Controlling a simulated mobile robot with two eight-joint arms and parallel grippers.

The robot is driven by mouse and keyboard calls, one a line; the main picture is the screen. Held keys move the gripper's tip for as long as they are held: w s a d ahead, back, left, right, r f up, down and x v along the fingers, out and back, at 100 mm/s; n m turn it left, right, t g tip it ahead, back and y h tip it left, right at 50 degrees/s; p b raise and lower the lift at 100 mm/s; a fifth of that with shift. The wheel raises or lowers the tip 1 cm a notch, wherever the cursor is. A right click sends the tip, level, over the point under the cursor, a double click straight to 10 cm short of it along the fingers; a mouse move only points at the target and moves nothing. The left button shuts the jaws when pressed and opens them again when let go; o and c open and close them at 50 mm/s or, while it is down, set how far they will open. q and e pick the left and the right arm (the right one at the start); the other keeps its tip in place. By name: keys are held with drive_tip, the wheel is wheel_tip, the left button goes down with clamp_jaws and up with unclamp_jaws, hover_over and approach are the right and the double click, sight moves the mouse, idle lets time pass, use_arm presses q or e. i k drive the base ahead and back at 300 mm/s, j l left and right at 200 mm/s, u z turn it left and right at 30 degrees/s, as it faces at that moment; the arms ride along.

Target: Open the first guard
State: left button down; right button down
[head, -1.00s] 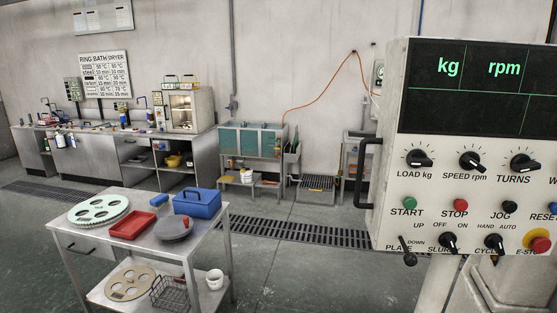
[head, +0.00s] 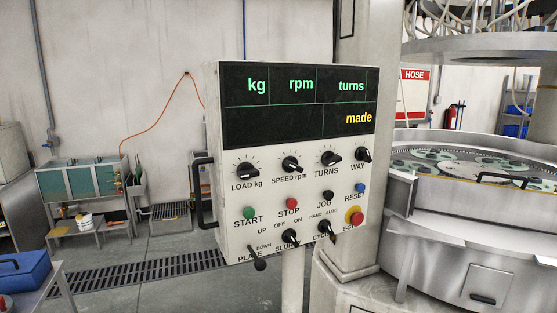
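The lapping machine (head: 405,195) stands at the right, with a round table of pale green discs (head: 440,160) on top. A pale front panel (head: 450,196) runs along its near rim, with a dark bar handle (head: 507,179) at its top. This may be a guard, but I cannot tell which one is the first. The panel appears upright against the machine. Its right end is cut off by the picture edge. Neither of my grippers is in view.
A control box (head: 232,165) with knobs and coloured buttons stands on a post, left of the machine. Its display shows labels without numbers. A large grey disc (head: 480,45) hangs above the machine. A blue toolbox (head: 22,275) is at lower left.

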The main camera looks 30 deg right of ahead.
sight(522, 208)
drive_tip(key=z, duration=2.45)
drive_tip(key=i+l+u, duration=0.1)
drive_tip(key=u, duration=0.3)
drive_tip(key=i+l+u, duration=0.15)
drive_tip(key=u, duration=0.3)
drive_tip(key=i+l+u, duration=0.35)
drive_tip(key=l, duration=0.25)
drive_tip(key=i+l+u, duration=0.2)
drive_tip(key=l, duration=0.15)
